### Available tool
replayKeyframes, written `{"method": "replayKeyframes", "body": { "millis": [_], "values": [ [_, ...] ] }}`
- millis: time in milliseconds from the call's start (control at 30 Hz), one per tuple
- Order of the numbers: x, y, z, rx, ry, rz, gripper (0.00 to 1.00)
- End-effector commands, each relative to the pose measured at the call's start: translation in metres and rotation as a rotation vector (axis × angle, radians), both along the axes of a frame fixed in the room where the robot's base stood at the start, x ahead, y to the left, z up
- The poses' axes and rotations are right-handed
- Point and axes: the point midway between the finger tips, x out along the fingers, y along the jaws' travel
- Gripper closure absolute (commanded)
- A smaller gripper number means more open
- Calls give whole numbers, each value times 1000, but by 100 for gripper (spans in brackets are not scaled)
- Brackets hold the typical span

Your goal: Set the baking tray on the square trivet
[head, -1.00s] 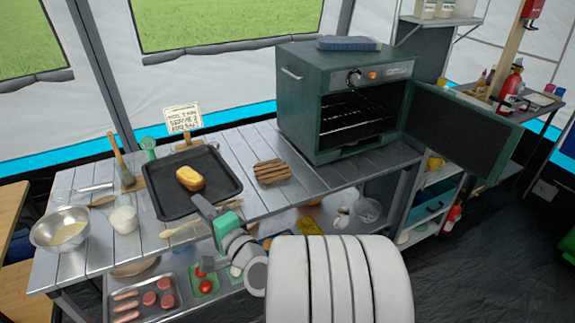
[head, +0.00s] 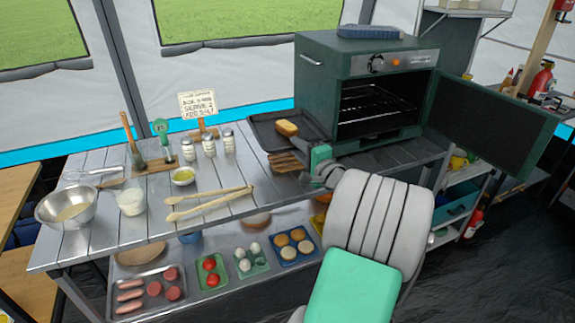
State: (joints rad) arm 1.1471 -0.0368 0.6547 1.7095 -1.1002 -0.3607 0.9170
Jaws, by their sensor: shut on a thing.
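The dark baking tray (head: 264,133) is in the head view, left of the oven, with a yellow-brown loaf (head: 287,128) on it. My gripper (head: 318,158) is shut on the tray at its near right side. The square wooden slatted trivet (head: 284,164) lies on the metal table, partly hidden under the tray and by my gripper. The tray overlaps the trivet's far part in the picture. I cannot tell whether they touch.
The green oven (head: 350,65) stands close on the right with its door (head: 487,122) open. Shakers (head: 209,145), a small yellow bowl (head: 183,176) and wooden tongs (head: 208,202) are on the table (head: 105,232) to the left. A bowl (head: 66,207) stands farther left.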

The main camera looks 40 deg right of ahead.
Motion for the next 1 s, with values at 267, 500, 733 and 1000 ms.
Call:
{"method": "replayKeyframes", "body": {
  "millis": [267,500,733,1000],
  "values": [
    [0,-2,-55,3,1,-1,100],
    [0,-2,-90,2,0,-1,100],
    [0,-2,-98,-2,-2,-2,100],
    [0,-2,-99,0,1,-2,70]
  ]
}}
